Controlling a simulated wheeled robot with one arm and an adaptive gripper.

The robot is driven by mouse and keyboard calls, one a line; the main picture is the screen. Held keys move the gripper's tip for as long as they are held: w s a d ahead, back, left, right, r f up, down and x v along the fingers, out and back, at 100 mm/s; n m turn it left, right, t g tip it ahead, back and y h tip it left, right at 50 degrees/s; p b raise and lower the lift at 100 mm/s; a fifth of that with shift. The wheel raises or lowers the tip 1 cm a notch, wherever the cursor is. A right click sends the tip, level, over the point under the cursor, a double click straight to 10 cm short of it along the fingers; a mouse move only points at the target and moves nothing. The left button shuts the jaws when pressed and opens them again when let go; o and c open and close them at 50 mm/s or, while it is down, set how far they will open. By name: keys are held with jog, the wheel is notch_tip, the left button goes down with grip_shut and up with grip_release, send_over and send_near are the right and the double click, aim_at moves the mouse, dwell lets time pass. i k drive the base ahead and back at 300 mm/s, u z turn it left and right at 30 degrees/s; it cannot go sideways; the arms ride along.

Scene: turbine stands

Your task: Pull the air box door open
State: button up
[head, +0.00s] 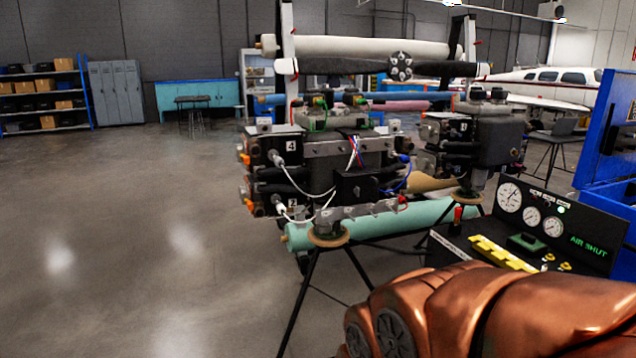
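The engine (330,150) stands on a tripod stand in the middle of the view, with number labels, hoses and a propeller (345,66) behind it. I cannot tell for sure which part is the air box door; a small black box (355,188) sits on the engine's near side. A black control panel (560,222) with three round gauges and green letters reading "AIR SHUT" stands at the right. My copper-coloured arm fills the lower right and hides the panel's lower part. My gripper is not in view.
A second engine (478,140) stands behind at the right. The tripod's legs (301,300) spread over the floor. A blue cabinet (608,140) is at the right edge. A laptop stand (553,140) is behind the panel. The grey floor (130,230) at the left is clear.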

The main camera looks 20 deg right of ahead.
aim_at(368, 184)
jog(key=u, duration=0.05)
jog(key=i, duration=1.2)
jog(key=z, duration=0.55)
